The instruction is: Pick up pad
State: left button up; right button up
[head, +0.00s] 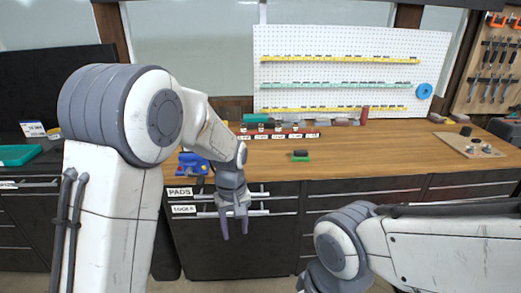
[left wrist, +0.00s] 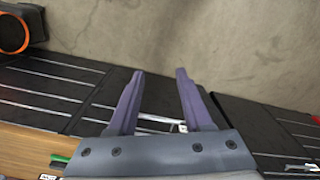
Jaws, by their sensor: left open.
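No thing in view is clearly a pad. A small green block with a dark top (head: 300,156) lies on the wooden workbench, and I cannot tell whether it is one. A drawer label reading PADS (head: 180,192) is on the bench front, above a second label (head: 184,209). My left gripper (head: 235,232) is open and empty, pointing down in front of the drawers, below the bench top. In the left wrist view its two fingers (left wrist: 160,88) are apart with nothing between them. My right arm shows at lower right, its gripper out of view.
The workbench (head: 380,160) has a clear middle. A blue tool (head: 192,163) stands near its front left. A red rack (head: 285,134) sits farther back, below a white pegboard (head: 350,70). A wooden board (head: 467,145) lies at right. The floor (left wrist: 240,50) ahead looks clear.

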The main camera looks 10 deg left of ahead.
aim_at(297, 155)
jog(key=u, duration=0.4)
jog(key=i, duration=1.55)
jog(key=z, duration=0.7)
jog(key=i, duration=0.55)
jog(key=z, duration=0.5)
